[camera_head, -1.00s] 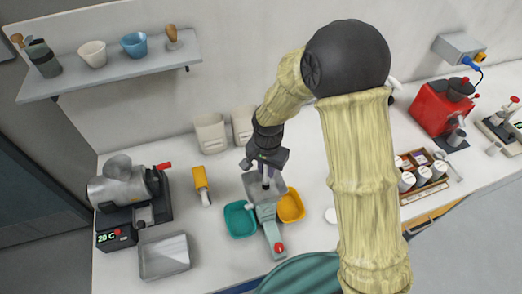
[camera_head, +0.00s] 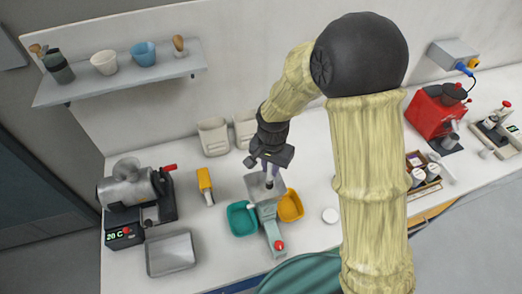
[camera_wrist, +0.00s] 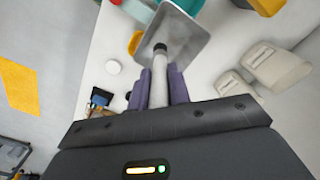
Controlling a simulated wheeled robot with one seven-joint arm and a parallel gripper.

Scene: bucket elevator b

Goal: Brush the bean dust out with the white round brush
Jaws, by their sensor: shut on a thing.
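My gripper (camera_head: 270,165) points down over a square grey metal pan (camera_head: 254,187) on top of a small green device (camera_head: 271,232) with a red knob. In the wrist view its purple fingers (camera_wrist: 158,88) are shut on the white round brush (camera_wrist: 159,76). This is a pale rod with a dark tip, and the tip overlaps the grey pan (camera_wrist: 190,52). I cannot tell whether the tip touches the pan. The brush also shows small below the gripper in the head view (camera_head: 269,179). I cannot make out any bean dust.
A teal tray (camera_head: 242,219) and an orange tray (camera_head: 291,205) flank the green device. A yellow-handled tool (camera_head: 205,184) and a metal roaster (camera_head: 130,187) stand left. A white disc (camera_head: 330,216) lies right. Two pale bins (camera_head: 213,137) stand at the wall.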

